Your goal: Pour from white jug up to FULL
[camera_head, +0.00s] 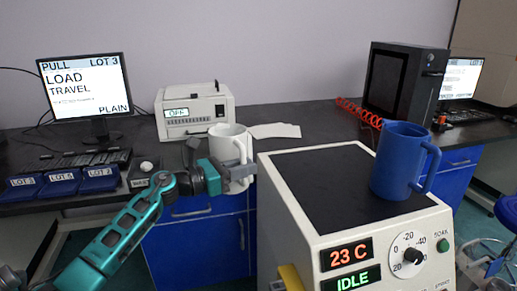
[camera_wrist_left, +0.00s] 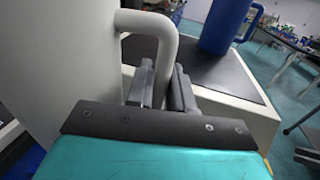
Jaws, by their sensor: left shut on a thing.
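A white jug (camera_head: 229,152) is held upright in the air, left of the cream machine and in front of the bench. My left gripper (camera_head: 238,172) is shut on its handle; the left wrist view shows the fingers (camera_wrist_left: 162,88) on either side of the white handle (camera_wrist_left: 160,28). A blue jug (camera_head: 402,160) stands upright on the machine's black top, right of the white jug and apart from it. Neither jug's contents can be seen, and no FULL mark shows. My right gripper is not in view.
The cream machine (camera_head: 293,226) shows 23 C and IDLE, with a dial (camera_head: 407,255); its black top (camera_head: 318,178) is clear left of the blue jug. Behind are a monitor (camera_head: 86,88), a white device (camera_head: 194,110) reading OFF, blue bins (camera_head: 61,182) and a black cabinet (camera_head: 403,83).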

